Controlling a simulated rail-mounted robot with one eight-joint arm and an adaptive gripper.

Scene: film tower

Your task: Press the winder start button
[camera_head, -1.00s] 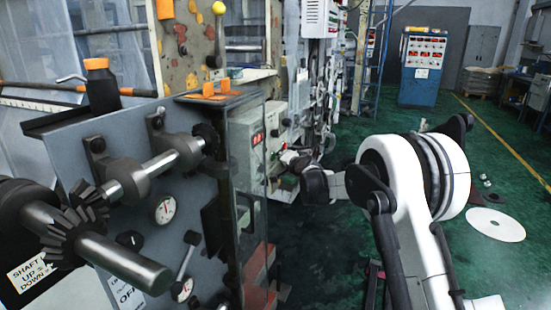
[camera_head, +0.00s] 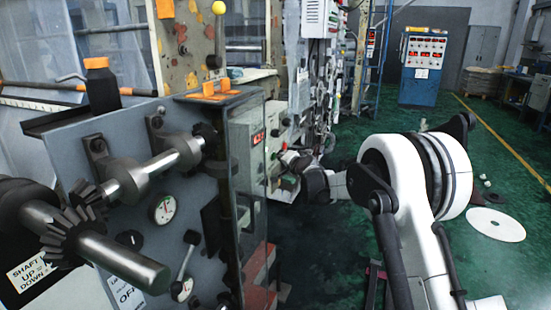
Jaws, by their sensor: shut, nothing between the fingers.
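My gripper (camera_head: 291,159) is small and dark in the head view, at the far end of my white arm. It is shut, with nothing visible in it. It is close to the front of the machine's control panel (camera_head: 276,117), just right of the glass-sided cabinet. The panel carries small controls, too small to tell apart. I cannot make out which is the winder start button, or whether my fingertips touch the panel.
A grey machine housing (camera_head: 130,215) with shafts, bevel gears and gauges fills the left. A glass-sided cabinet (camera_head: 248,190) stands close left of my gripper. A blue control cabinet (camera_head: 422,75) stands at the back. Green floor (camera_head: 345,140) is open to the right; a white disc (camera_head: 495,224) lies there.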

